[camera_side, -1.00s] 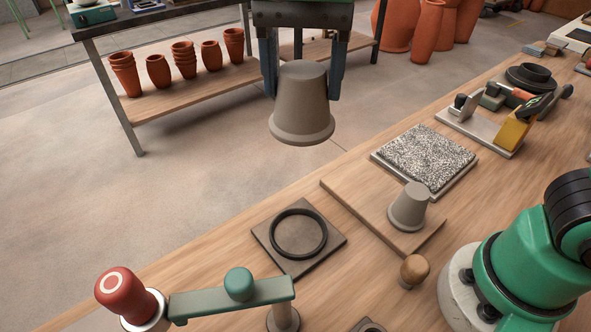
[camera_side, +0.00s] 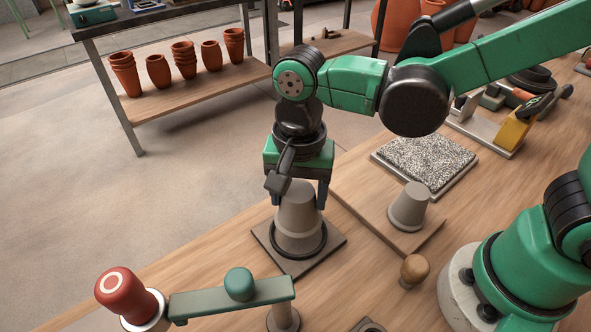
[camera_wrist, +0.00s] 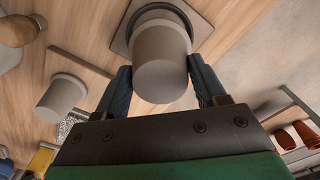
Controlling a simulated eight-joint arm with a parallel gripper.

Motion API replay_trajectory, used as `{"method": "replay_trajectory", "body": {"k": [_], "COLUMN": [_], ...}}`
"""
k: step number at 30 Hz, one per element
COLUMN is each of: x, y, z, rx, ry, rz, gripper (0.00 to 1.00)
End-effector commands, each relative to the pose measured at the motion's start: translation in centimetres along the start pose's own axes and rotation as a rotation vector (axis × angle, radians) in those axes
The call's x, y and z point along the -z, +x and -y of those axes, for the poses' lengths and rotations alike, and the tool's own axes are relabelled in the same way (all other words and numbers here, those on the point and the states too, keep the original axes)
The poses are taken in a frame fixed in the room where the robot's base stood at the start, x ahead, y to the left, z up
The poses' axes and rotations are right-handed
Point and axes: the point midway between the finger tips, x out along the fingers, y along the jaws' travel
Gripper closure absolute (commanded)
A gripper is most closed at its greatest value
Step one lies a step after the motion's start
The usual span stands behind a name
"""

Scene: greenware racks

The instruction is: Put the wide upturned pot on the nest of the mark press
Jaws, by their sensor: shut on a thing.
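The wide upturned pot (camera_side: 297,213) is grey and upright, its wide rim down. It stands at the black ring of the nest (camera_side: 323,243), on a dark square plate (camera_side: 284,258). In the wrist view the pot (camera_wrist: 161,60) sits between my fingers, with part of the nest (camera_wrist: 197,22) around its rim. My gripper (camera_side: 298,194) is shut on the pot from above. I cannot tell whether the rim bears fully on the nest. The press arm (camera_side: 210,301), with its red knob (camera_side: 121,290), stands at the front left, clear of the pot.
A smaller upturned grey pot (camera_side: 409,207) stands on a wooden board (camera_side: 385,230) to the right. Behind it lies a speckled slab (camera_side: 424,158). A wooden knob (camera_side: 414,269) is near the board's front corner. Bare tabletop lies between the nest and the press arm.

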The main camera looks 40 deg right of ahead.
Motion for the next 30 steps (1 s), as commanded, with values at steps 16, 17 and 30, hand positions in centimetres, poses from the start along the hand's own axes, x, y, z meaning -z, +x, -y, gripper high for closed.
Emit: {"method": "replay_trajectory", "body": {"k": [16,17,30], "x": [0.0,0.0,0.0], "y": [3.5,3.5,3.7], "z": [0.0,0.0,0.0], "rx": [0.0,0.0,0.0], "ry": [0.0,0.0,0.0], "rz": [0.0,0.0,0.0], "gripper": [0.95,0.95,0.04]}}
